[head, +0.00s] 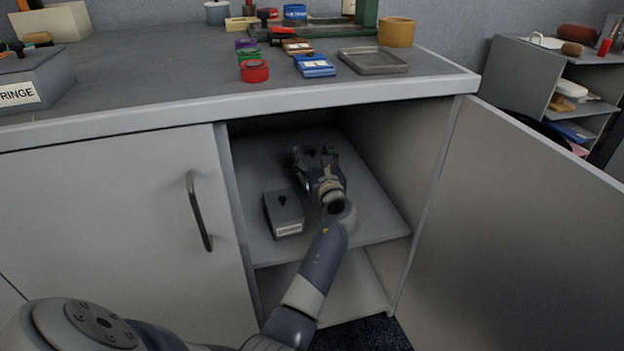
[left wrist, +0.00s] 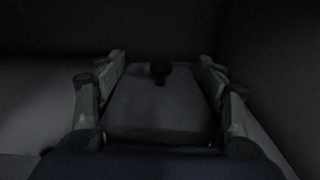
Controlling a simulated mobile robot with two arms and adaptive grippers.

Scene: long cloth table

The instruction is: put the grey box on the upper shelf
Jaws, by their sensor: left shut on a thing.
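My left gripper (head: 316,157) reaches into the open cabinet, over the back of the upper shelf (head: 375,218). In the left wrist view it is shut on a grey box (left wrist: 158,108) with a dark knob, one finger on each side. That view is very dark. In the head view the held box is mostly hidden by the hand, and I cannot tell whether it touches the shelf. Another small grey box (head: 285,213) with a black knob and a pale label stands on the shelf, left of my wrist. My right gripper is not in view.
The cabinet's right door (head: 520,230) stands open; the left door (head: 125,230) is shut. A lower compartment (head: 335,290) is under the shelf. The counter above holds a larger labelled grey box (head: 35,80), a tray (head: 373,61) and several small items. The shelf's right part is clear.

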